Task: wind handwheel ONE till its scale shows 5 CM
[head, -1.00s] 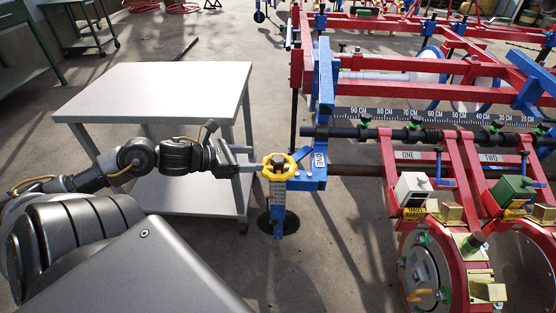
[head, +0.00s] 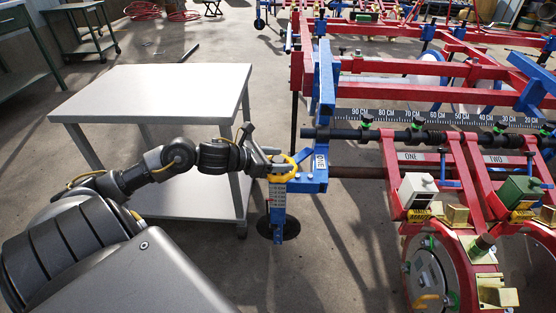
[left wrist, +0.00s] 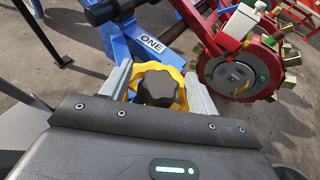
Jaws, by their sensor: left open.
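The yellow handwheel (head: 291,167) with a black hub sits on top of a blue bracket labelled ONE (head: 320,161). A vertical scale (head: 278,193) hangs below it; its figures are too small to read. In the left wrist view the wheel (left wrist: 172,72) and its black knob (left wrist: 157,88) lie between the fingers. My left gripper (head: 283,161) is open, with one finger on each side of the wheel; I cannot tell whether they touch it. The near part of the wheel is hidden by the gripper body in the wrist view. My right gripper is out of view.
A grey table (head: 150,93) stands left of the handwheel, close under my left arm. The red planter frame (head: 395,190) with row units ONE and TWO stands to the right. A horizontal CM ruler (head: 430,117) runs along the bar. Open floor lies in front.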

